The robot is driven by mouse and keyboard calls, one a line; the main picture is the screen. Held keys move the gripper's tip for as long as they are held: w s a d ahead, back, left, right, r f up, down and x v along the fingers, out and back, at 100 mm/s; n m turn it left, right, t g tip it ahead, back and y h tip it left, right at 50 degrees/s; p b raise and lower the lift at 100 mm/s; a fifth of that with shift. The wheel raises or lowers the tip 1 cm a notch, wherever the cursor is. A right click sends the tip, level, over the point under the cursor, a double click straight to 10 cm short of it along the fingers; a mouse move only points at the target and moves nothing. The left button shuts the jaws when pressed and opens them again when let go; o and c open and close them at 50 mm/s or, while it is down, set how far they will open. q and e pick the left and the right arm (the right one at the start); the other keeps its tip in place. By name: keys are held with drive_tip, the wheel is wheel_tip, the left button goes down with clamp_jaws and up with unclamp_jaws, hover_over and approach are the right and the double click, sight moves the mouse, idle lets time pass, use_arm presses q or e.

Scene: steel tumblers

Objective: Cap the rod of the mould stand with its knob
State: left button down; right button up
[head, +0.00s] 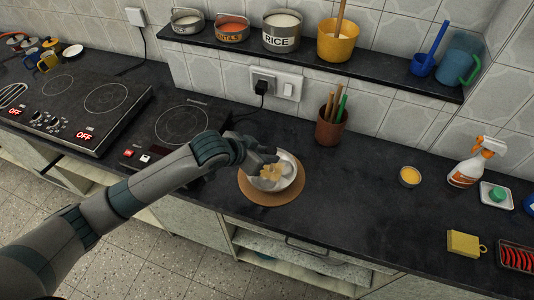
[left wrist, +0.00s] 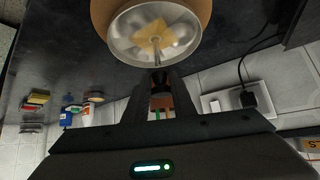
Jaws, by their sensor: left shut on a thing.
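My left gripper (head: 266,157) is over the dish, shut on the small dark knob (left wrist: 160,76). In the left wrist view the knob is between the fingertips, in line with the rod's end; I cannot tell whether they touch. My right gripper is not in view.
A brown pot of utensils (head: 329,126) stands behind the stand to the right. Hobs (head: 180,125) lie to the left. A shelf (head: 310,62) overhangs the back. The counter between pot and bowl is clear.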

use_arm(q)
drive_tip(key=shift+p, duration=0.4)
idle(0.6)
drive_tip(key=shift+p, duration=0.4)
drive_tip(key=shift+p, duration=0.45)
idle(0.6)
drive_tip(key=shift+f, duration=0.35)
idle(0.4)
drive_tip(key=shift+f, duration=0.5)
drive_tip(key=shift+f, duration=0.4)
idle(0.7)
